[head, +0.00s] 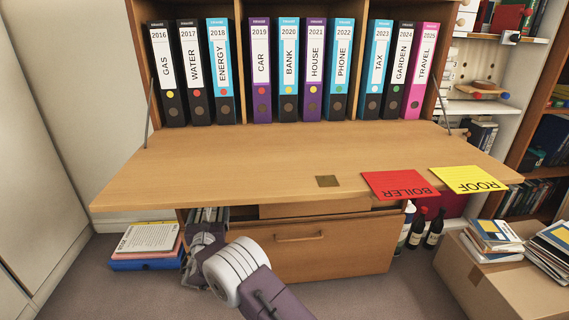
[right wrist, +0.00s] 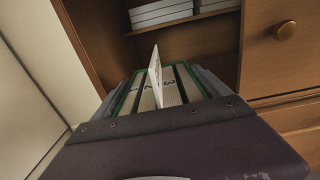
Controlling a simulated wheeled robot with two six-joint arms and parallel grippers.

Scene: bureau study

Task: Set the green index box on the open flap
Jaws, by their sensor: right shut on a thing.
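The open flap (head: 250,160) is a wide wooden board, level below the row of binders. My right gripper (head: 208,216) is low under the flap's front edge, left of the drawer, its fingertips partly hidden by the flap. In the right wrist view my right gripper (right wrist: 160,82) is shut on the green index box (right wrist: 121,103), an open box with pale cards in it and one white card standing up. I cannot make out the box in the head view. My left gripper is not in view.
On the flap lie a red BOILER sheet (head: 400,186), a yellow ROOF sheet (head: 468,179) and a small brown square (head: 327,181); its left and middle are clear. Binders (head: 289,80) stand behind. Below are a drawer (head: 320,245), bottles (head: 434,230) and a cardboard box (head: 500,285).

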